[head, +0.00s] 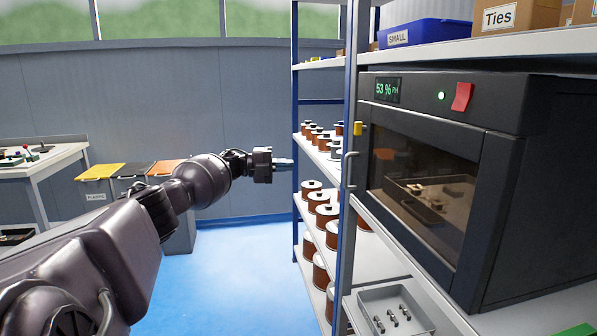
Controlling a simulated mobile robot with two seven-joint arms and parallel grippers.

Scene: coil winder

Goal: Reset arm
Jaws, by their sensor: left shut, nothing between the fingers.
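My left arm reaches in from the left side of the head view. Its gripper (283,163) is stretched forward with the fingers shut and empty. It is in front of the shelf rack with the copper spools, and I see no contact with the shelf. My right gripper is not in view.
A dark cabinet (545,150) with a glass door and handle (347,171) stands on the right shelf. Copper spools (323,215) fill the rack behind. A grey tray (396,311) holds small metal parts. Bins (97,172) and a workbench (45,161) stand left. Blue floor (230,260) is clear.

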